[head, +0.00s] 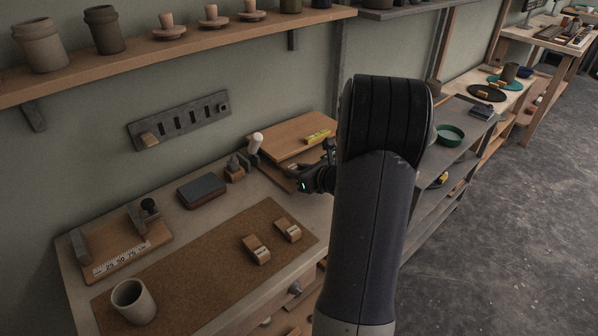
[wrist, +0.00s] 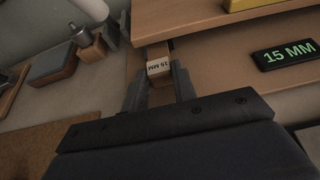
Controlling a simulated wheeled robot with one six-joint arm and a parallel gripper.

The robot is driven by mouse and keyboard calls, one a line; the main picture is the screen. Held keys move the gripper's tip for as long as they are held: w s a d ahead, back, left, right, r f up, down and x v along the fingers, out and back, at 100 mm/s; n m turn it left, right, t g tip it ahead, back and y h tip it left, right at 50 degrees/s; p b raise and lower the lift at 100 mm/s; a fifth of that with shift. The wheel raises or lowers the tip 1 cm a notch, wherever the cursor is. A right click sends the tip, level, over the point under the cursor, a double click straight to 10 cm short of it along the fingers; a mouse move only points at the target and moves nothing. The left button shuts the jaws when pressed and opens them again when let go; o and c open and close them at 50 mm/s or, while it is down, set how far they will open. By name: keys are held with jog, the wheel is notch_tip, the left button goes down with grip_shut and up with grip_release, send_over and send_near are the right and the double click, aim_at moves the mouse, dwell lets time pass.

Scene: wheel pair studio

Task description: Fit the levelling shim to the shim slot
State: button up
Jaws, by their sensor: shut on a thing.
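The levelling shim (wrist: 158,68), a small wooden piece with a pale band reading 15 MM, is between the fingers of my gripper (wrist: 158,86). In the head view my gripper (head: 304,184) is at the front left of a two-level wooden stand (head: 283,140); the shim cannot be made out there. In the wrist view the shim's far end points at the edge of the stand's upper board (wrist: 185,18), over the lower board (wrist: 215,75). I cannot tell whether it touches. A black 15 MM plate (wrist: 286,55) lies to the right. The slot itself is not clearly visible.
A yellow level (head: 317,136) lies on the upper board. Two labelled wooden blocks (head: 257,250) (head: 288,230) rest on the brown mat (head: 205,262). A cup (head: 133,302) is front left.

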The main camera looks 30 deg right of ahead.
jog(key=shift+w, duration=0.1)
jog(key=shift+w+a, duration=0.15)
jog(key=shift+w, duration=0.9)
jog(key=o, duration=1.1)
jog(key=v, duration=1)
jog(key=shift+s, duration=0.4)
